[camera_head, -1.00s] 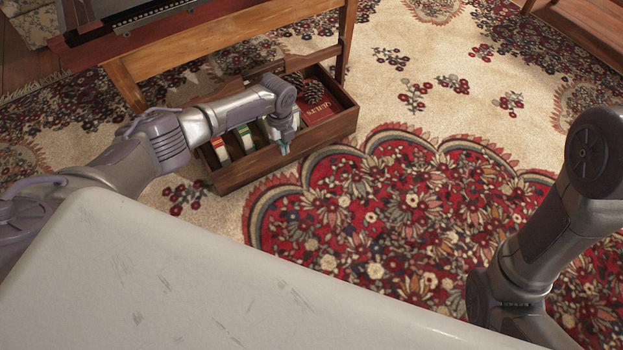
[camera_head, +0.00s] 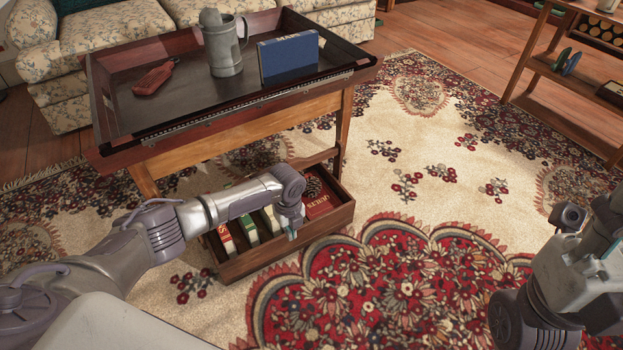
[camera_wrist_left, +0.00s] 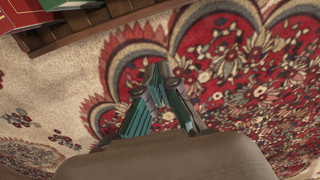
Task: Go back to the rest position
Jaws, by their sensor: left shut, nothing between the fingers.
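My left gripper (camera_head: 291,234) is shut and empty. It hangs just in front of the open drawer's front edge in the head view. In the left wrist view its green-padded fingers (camera_wrist_left: 158,84) are together above the patterned rug, with the drawer behind them at the upper left. Part of my right arm (camera_head: 585,270) shows at the right edge of the head view; no fingers of the right gripper can be made out.
The open wooden drawer (camera_head: 253,264) holds several books and boxes. The table (camera_head: 240,122) above it bears a grey tankard (camera_head: 224,50), a blue box (camera_head: 288,58) and a red object (camera_head: 154,77). A shelf (camera_head: 570,80) stands at the right. The rug's middle is clear.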

